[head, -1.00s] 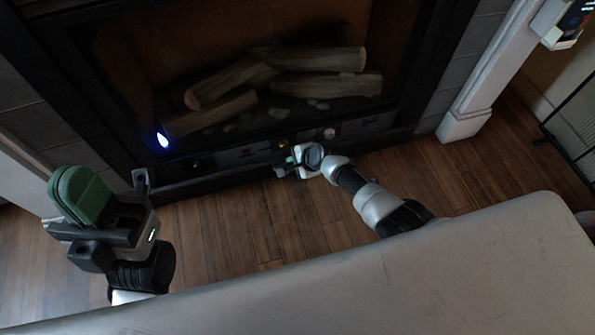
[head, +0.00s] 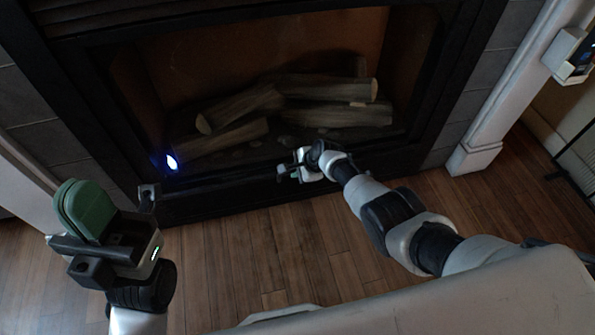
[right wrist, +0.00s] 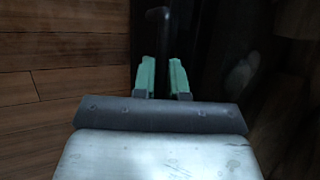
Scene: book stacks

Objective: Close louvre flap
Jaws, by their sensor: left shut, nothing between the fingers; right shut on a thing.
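The louvre flap (head: 225,197) is the dark panel along the bottom of the fireplace. It looks raised, and the row of controls behind it is hidden in the head view. My right gripper (head: 284,173) is at the flap's upper edge, near its middle. In the right wrist view its green fingers (right wrist: 163,77) are shut on a dark, thin part that I take to be the flap's edge or handle; details are too dark to tell. My left gripper (head: 84,209) is shut and empty, held up at the left, away from the flap.
The fireplace holds several logs (head: 335,115) and a small bluish-white light (head: 172,162) at its left. A white pillar (head: 478,150) stands at the right, with a black mesh screen (head: 580,150) beyond. The wooden floor (head: 270,240) before the fireplace is clear.

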